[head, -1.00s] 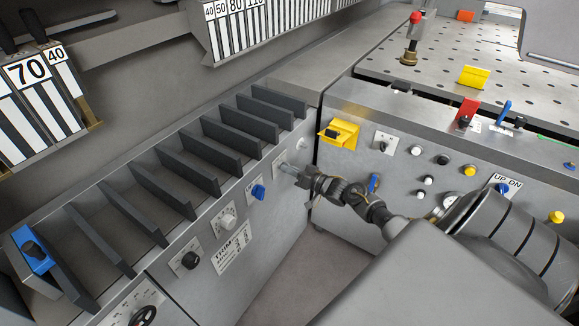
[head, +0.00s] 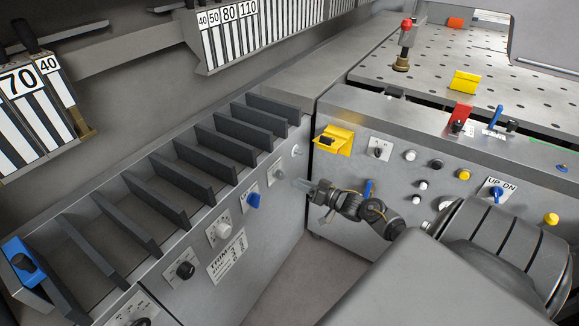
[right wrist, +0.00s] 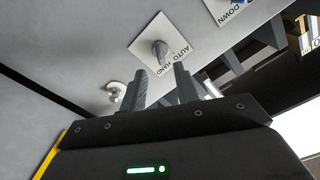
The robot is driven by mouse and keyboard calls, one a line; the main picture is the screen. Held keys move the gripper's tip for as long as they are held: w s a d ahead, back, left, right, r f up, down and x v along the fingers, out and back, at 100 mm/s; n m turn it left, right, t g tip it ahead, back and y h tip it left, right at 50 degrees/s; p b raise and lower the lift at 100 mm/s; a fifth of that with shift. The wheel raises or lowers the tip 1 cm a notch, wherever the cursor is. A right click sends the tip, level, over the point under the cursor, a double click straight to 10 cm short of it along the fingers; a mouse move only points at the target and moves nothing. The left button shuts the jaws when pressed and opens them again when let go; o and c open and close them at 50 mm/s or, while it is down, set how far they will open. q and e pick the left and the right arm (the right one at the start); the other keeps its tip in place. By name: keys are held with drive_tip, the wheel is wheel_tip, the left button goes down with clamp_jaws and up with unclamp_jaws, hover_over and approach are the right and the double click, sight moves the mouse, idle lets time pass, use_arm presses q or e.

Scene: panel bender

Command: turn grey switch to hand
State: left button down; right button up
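The grey switch (right wrist: 160,50) is a small knob on a white plate lettered AUTO HAND in the right wrist view. In the head view it sits on the left cabinet's sloping front (head: 277,171), and I cannot tell clearly which word it points to. My right gripper (head: 302,185) is just right of the plate and apart from it. In the right wrist view its two fingers (right wrist: 160,74) are parted with nothing between them, and the switch shows beyond their tips. My left gripper is not in view.
A blue knob (head: 253,201), a white knob (head: 223,231) and a black knob (head: 185,269) run down the same panel. The right cabinet carries a yellow guard (head: 335,140) and several buttons. Dark slot dividers (head: 180,178) stand above the left panel.

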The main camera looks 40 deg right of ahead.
drive_tip(key=shift+v, duration=2.15)
drive_tip(key=s+d+f+n+g+h, duration=0.1)
drive_tip(key=s+d+f+g+h, duration=0.15)
drive_tip(key=f, duration=0.55)
drive_tip(key=s+d+f+n+g+h, duration=0.1)
drive_tip(key=s+d+f+g+h, duration=0.15)
drive_tip(key=f, duration=0.55)
drive_tip(key=s+a+f+n+g+h, duration=0.15)
drive_tip(key=s+a+f+g, duration=0.25)
drive_tip(key=s+f, duration=1)
drive_tip(key=s+a+f+n+g, duration=0.1)
drive_tip(key=s+a+f+g, duration=0.4)
drive_tip(key=s+a+f, duration=0.65)
drive_tip(key=s+a+f+g+y, duration=0.1)
drive_tip(key=s+a+f+g, duration=0.1)
drive_tip(key=s+a, duration=0.9)
drive_tip(key=shift+s+a+f+n, duration=0.15)
drive_tip(key=shift+s+f+n, duration=0.3)
drive_tip(key=shift+f, duration=0.45)
